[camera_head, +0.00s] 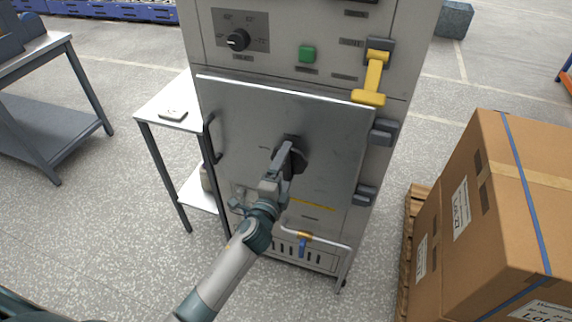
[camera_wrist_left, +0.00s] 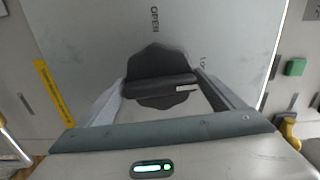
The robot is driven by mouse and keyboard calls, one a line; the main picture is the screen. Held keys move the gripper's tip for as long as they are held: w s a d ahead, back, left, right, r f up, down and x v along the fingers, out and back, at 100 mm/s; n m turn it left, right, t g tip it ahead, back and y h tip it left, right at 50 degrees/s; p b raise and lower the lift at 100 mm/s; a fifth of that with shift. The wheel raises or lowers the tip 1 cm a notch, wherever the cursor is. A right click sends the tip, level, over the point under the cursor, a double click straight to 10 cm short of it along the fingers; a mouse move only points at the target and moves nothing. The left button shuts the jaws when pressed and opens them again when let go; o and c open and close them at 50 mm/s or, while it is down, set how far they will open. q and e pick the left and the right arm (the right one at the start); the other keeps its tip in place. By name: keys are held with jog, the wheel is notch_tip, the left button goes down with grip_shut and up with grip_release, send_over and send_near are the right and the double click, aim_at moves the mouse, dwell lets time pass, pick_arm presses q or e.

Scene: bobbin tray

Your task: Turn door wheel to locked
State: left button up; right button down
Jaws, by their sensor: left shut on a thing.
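The door wheel (camera_head: 297,160) is a dark, lobed knob in the middle of the grey cabinet door (camera_head: 245,125). In the left wrist view the wheel (camera_wrist_left: 158,60) shows a dark bar across its face with a small pale mark near one end. The word OPEN stands on the door beside the wheel, and a second label is partly hidden by a finger. My left gripper (camera_head: 283,157) is at the wheel, its fingers on either side of the bar and shut on it. The gripper partly covers the wheel in the head view. My right gripper is out of view.
The dark door handle (camera_head: 211,140) is at left, beside a small side table (camera_head: 160,105). Cardboard boxes (camera_head: 500,200) stand at right.

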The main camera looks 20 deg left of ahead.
pick_arm(q)
jog(key=shift+m, duration=0.4)
jog(key=o, duration=0.9)
